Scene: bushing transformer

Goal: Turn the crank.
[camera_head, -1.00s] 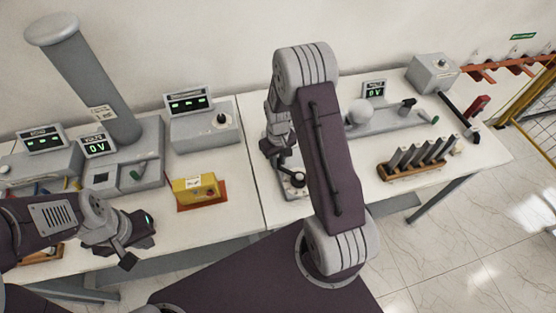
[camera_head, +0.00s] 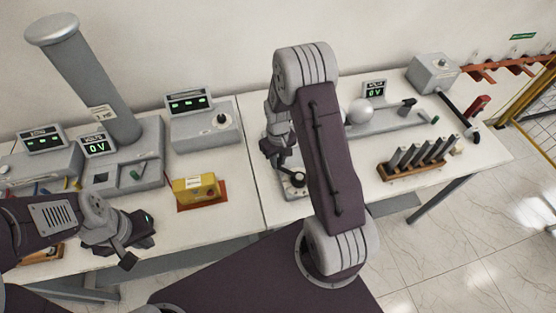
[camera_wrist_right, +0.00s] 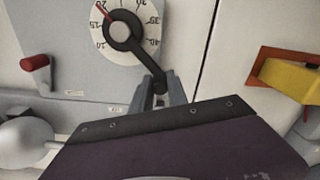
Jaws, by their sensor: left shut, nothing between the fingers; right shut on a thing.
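The crank (camera_wrist_right: 143,67) is a black arm on a round white numbered dial (camera_wrist_right: 98,38), with a red pointer tip at the upper left. In the right wrist view my right gripper (camera_wrist_right: 160,92) is shut on the crank's outer end, at the lower right of the dial. In the head view my right gripper (camera_head: 284,160) is by the dial unit (camera_head: 294,184), partly hidden by my own arm. My left gripper (camera_head: 130,244) is shut and empty, near the front edge of the left table.
A yellow box (camera_head: 190,191) stands on the left table, left of the dial unit. A red handle (camera_wrist_right: 34,62) and a pale ball (camera_wrist_right: 25,140) are left of the dial in the right wrist view. A rack of grey rods (camera_head: 415,165) stands on the right.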

